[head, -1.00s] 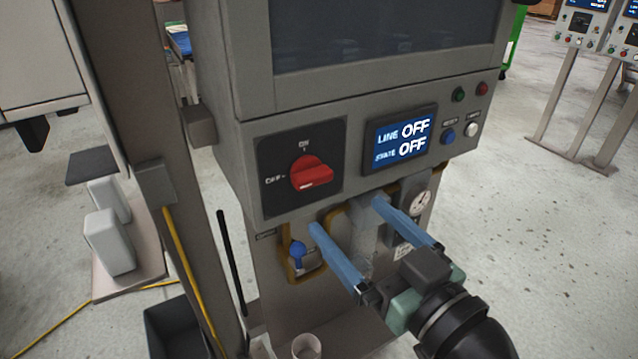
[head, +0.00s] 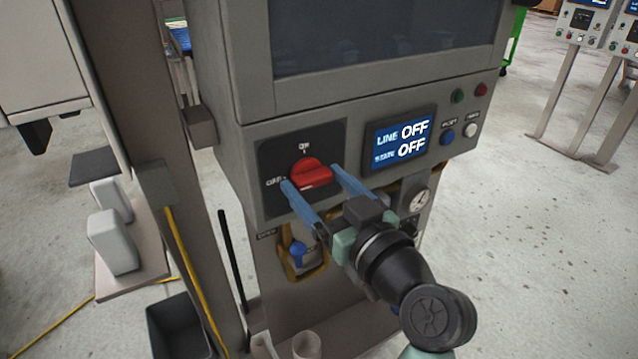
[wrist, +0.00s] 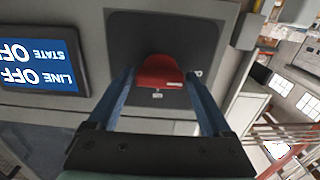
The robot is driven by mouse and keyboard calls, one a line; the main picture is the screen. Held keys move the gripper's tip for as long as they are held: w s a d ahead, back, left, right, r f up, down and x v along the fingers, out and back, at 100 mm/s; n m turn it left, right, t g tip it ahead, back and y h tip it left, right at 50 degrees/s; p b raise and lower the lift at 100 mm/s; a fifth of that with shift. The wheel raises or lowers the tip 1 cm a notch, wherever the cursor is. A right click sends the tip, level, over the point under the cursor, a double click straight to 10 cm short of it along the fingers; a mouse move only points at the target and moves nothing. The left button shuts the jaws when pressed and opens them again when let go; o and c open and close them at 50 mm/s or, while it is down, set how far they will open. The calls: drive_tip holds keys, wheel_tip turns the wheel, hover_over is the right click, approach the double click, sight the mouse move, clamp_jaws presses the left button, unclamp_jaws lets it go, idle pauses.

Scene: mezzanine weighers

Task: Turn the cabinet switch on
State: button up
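The cabinet switch is a red rotary knob (head: 311,173) on a dark square plate (head: 268,160) at the cabinet's front. The display (head: 402,139) reads LINE OFF, STATE OFF. My gripper (head: 312,177) is open, its two blue fingers spread to either side of the knob's lower part. In the wrist view the red knob (wrist: 160,73) sits between the fingertips, with gaps at both sides. Contact is not visible.
Small buttons, including a blue one (head: 447,137), sit right of the display. A blue-handled valve (head: 298,251) and a gauge (head: 420,199) are below the plate. A grey post (head: 150,150) stands at the left.

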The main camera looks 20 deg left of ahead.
drive_tip(key=c, duration=1)
drive_tip(key=shift+o, duration=0.2)
drive_tip(key=m+p, duration=0.2)
drive_tip(key=m, duration=0.2)
drive_tip(key=shift+r+m, duration=0.15)
drive_tip(key=shift+m, duration=0.25)
drive_tip(key=m+p, duration=0.3)
drive_tip(key=m, duration=0.1)
drive_tip(key=shift+m, duration=0.3)
drive_tip(key=m+p, duration=0.2)
drive_tip(key=m, duration=0.1)
drive_tip(key=shift+m+p, duration=0.3)
drive_tip(key=shift+p, duration=0.05)
drive_tip(key=shift+m+p, duration=1.7)
drive_tip(key=shift+m, duration=0.8)
drive_tip(key=o, duration=1.3)
